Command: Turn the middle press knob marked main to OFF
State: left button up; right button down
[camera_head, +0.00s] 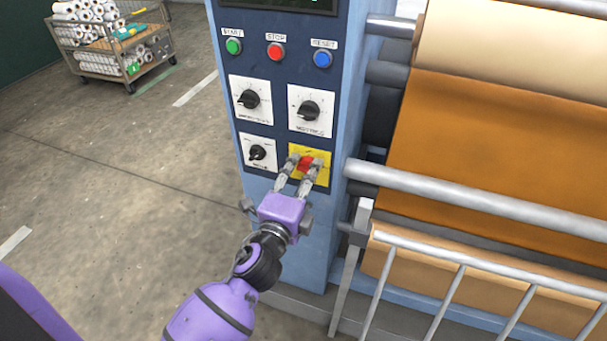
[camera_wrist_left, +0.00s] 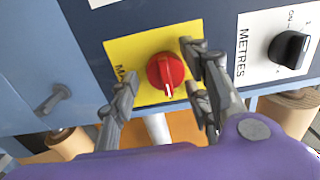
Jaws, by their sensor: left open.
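The main press knob is a red rotary knob (camera_head: 306,163) on a yellow plate (camera_head: 323,177) at the lower right of the blue panel. In the left wrist view the red knob (camera_wrist_left: 165,70) shows clearly, its white pointer line aimed down the picture. The plate's label there is partly hidden, with "MA" readable. My left gripper (camera_head: 304,168) is open in front of the plate, one finger on each side of the knob. In the wrist view the fingers (camera_wrist_left: 160,85) stand apart around it; contact cannot be told. My right gripper is not in view.
Black dials (camera_head: 249,99) (camera_head: 309,111) sit above, and a smaller black knob (camera_head: 257,152) is left of the plate. Green, red and blue buttons (camera_head: 275,51) are higher up. Rollers and a rail (camera_head: 470,193) stand close on the right. Open floor lies left.

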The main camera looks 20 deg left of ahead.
pick_arm(q)
jog(key=shift+c, duration=0.4)
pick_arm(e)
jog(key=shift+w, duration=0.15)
pick_arm(q)
jog(key=shift+f, duration=0.1)
jog(key=c, duration=0.9)
jog(key=shift+c, duration=0.2)
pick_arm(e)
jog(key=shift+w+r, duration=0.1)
